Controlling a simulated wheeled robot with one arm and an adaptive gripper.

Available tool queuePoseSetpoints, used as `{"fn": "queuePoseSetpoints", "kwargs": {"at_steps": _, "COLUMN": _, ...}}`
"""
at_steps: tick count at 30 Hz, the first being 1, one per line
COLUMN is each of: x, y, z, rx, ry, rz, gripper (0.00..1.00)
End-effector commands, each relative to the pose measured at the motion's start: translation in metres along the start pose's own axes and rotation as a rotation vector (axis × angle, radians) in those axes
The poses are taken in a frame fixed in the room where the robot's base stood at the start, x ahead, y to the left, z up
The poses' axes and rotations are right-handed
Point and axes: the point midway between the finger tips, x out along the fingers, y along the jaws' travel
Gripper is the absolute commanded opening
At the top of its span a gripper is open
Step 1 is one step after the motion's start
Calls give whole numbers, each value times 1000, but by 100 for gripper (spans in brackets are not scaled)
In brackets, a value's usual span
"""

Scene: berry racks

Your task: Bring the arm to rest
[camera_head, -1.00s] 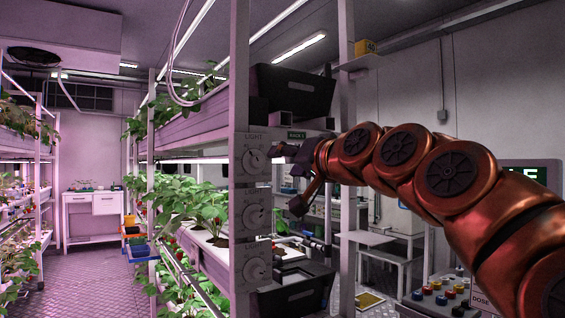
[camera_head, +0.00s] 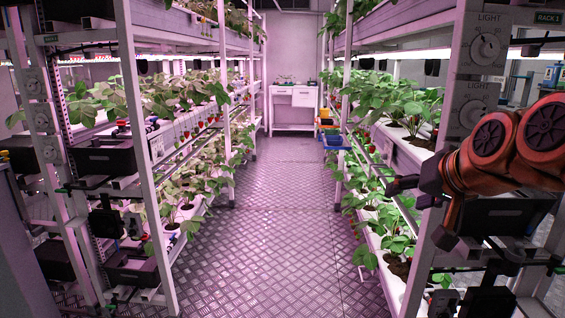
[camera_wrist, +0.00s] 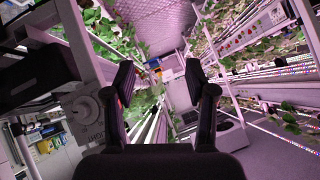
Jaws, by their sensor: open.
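My copper-coloured arm reaches in from the right edge of the head view. My gripper (camera_head: 422,183) is in front of the right-hand rack's end post, below its dials, pointing left toward the aisle. In the wrist view its two dark fingers (camera_wrist: 164,100) stand apart with nothing between them. The gripper is open and empty. From the head view I cannot tell whether it touches the rack post.
A metal-floored aisle (camera_head: 262,240) runs clear between the left plant rack (camera_head: 150,200) and the right plant rack (camera_head: 455,130). Dials (camera_head: 485,48) sit on the right rack's end. A white table (camera_head: 292,97) and coloured crates (camera_head: 332,141) stand at the far end.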

Motion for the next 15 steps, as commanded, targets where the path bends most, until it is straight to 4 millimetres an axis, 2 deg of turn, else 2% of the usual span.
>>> {"fn": "queuePoseSetpoints", "kwargs": {"at_steps": 1, "x": 13, "y": -2, "z": 29, "rx": -25, "ry": -74, "rz": 15, "gripper": 56}}
{"fn": "queuePoseSetpoints", "kwargs": {"at_steps": 3, "x": 27, "y": 0, "z": 72, "rx": -54, "ry": -184, "rz": 41, "gripper": 56}}
{"fn": "queuePoseSetpoints", "kwargs": {"at_steps": 5, "x": 35, "y": 2, "z": 107, "rx": -78, "ry": -272, "rz": 62, "gripper": 56}}
{"fn": "queuePoseSetpoints", "kwargs": {"at_steps": 7, "x": 42, "y": 8, "z": 150, "rx": -105, "ry": -380, "rz": 92, "gripper": 56}}
{"fn": "queuePoseSetpoints", "kwargs": {"at_steps": 12, "x": 40, "y": 28, "z": 248, "rx": -164, "ry": -634, "rz": 167, "gripper": 56}}
{"fn": "queuePoseSetpoints", "kwargs": {"at_steps": 15, "x": 31, "y": 42, "z": 293, "rx": -186, "ry": -756, "rz": 207, "gripper": 56}}
